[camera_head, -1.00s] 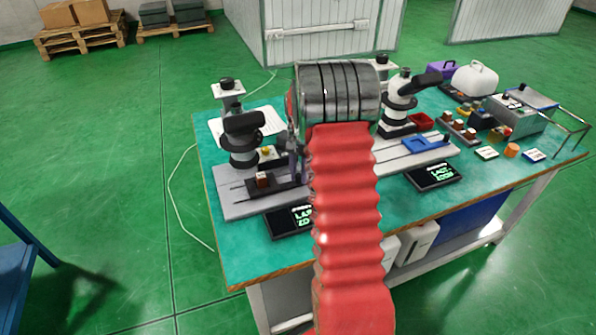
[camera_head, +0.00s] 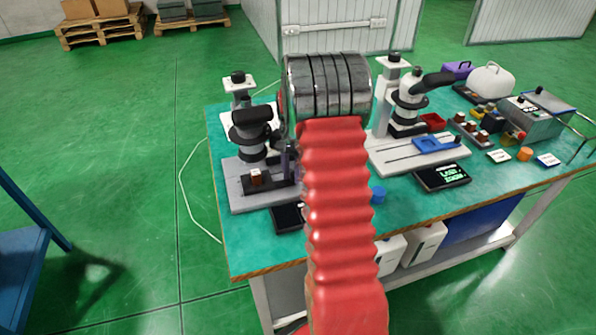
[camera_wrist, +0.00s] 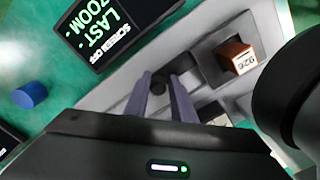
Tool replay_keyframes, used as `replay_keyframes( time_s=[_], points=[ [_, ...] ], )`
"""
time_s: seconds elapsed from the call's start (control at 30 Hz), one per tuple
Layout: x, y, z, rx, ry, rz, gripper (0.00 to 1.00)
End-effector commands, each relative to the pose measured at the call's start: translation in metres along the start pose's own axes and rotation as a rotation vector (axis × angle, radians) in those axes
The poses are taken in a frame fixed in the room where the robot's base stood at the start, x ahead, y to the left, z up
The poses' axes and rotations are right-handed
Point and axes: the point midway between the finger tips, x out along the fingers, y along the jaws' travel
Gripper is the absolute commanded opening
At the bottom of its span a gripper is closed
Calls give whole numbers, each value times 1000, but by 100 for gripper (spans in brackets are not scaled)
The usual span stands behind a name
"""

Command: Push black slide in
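The black slide (camera_head: 283,184) lies on the grey base of the left microscope-like stand (camera_head: 248,135) and carries a small brown block (camera_head: 256,177). In the wrist view the slide (camera_wrist: 213,70) shows with the brown block (camera_wrist: 237,58), marked 926. My gripper (camera_wrist: 160,76) has its two purple-grey fingers apart, with a dark round knob (camera_wrist: 158,84) showing between them near the slide's end. Whether the fingers touch the knob or slide I cannot tell. In the head view my red arm hides much of the gripper and the slide's right end.
A display box (camera_wrist: 98,35) lies beside the base, and a blue cylinder (camera_wrist: 31,95) stands on the green tabletop. The stand's dark round part (camera_wrist: 290,85) is close at the wrist view's right. A second stand (camera_head: 408,105) with a blue slide (camera_head: 436,144) is at right.

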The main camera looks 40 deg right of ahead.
Motion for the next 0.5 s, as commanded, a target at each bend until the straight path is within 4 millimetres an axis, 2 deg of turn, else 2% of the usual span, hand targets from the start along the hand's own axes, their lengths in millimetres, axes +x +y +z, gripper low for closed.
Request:
replay_keyframes(
  time_s=[0.2, 0.5],
  points=[
    [0, 2, -3, 3, 4, -1, 38],
    [-2, 2, -4, 4, 7, -1, 38]
  ],
)
